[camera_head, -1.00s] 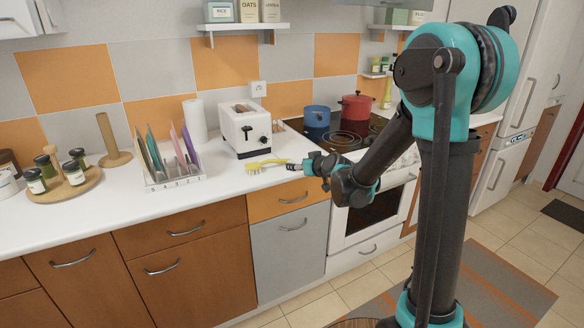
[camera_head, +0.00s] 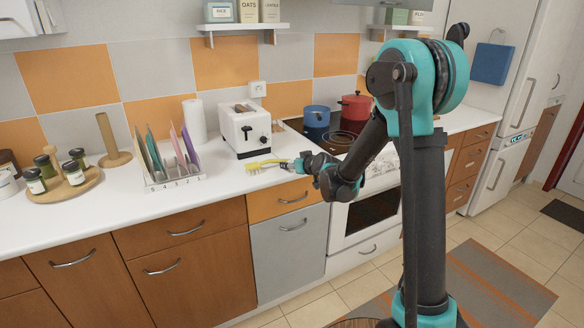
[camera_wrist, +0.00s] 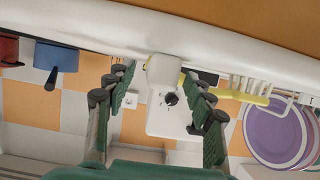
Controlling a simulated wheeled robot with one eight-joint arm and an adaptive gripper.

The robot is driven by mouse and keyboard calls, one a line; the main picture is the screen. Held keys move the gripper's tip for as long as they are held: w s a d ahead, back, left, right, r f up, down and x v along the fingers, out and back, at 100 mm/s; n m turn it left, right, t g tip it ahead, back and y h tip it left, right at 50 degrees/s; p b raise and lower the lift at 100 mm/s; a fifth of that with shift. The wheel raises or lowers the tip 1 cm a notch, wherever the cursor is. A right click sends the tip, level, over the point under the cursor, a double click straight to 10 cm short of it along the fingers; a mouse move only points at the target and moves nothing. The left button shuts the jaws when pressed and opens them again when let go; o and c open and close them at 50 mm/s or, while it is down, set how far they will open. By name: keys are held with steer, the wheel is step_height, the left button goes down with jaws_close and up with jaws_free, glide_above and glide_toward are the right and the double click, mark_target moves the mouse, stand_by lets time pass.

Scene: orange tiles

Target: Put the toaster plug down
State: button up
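My gripper (camera_wrist: 159,69) is seen from behind in the wrist view, its two dark green fingers spread apart. A small pale block, apparently the toaster plug (camera_wrist: 163,70), shows between the fingertips near the counter edge. A gap shows on its left; its right side is close to the right finger, and I cannot tell whether they touch. In the head view my gripper (camera_head: 303,165) is low over the counter's front edge, in front of the white toaster (camera_head: 246,130); the plug cannot be made out there. The toaster also shows in the wrist view (camera_wrist: 165,122), behind the pale block.
A yellow brush (camera_head: 262,163) lies on the counter (camera_head: 222,178) beside my gripper. A plate rack (camera_head: 178,182) stands left of the toaster. Blue (camera_head: 316,118) and red (camera_head: 356,106) pots stand on the stove at the right. A wall socket (camera_head: 258,89) is behind.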

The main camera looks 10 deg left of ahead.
steer(key=c, duration=1)
